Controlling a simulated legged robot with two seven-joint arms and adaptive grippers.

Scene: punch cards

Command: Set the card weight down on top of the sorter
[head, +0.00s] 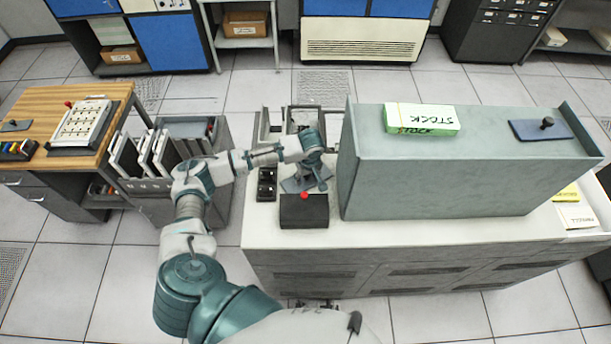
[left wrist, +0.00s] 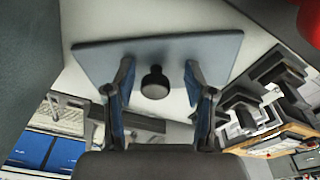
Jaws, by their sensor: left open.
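A card weight, a flat blue-grey plate (head: 291,185) with a black knob, lies on the white counter left of the sorter. In the left wrist view the plate (left wrist: 200,50) and its knob (left wrist: 154,82) show clearly. My left gripper (head: 316,180) is over this plate; its fingers (left wrist: 160,80) are open on either side of the knob, with gaps showing. The sorter (head: 450,175) is the large grey box. A similar plate with a knob (head: 540,129) lies on the right of its top. My right gripper is not in view.
A green and white STOCK box (head: 422,118) sits on the sorter's top, with clear room to its right. A dark box with a red button (head: 304,211) stands in front of the plate. A rack of panels (head: 160,155) and a wooden desk (head: 60,100) are at left.

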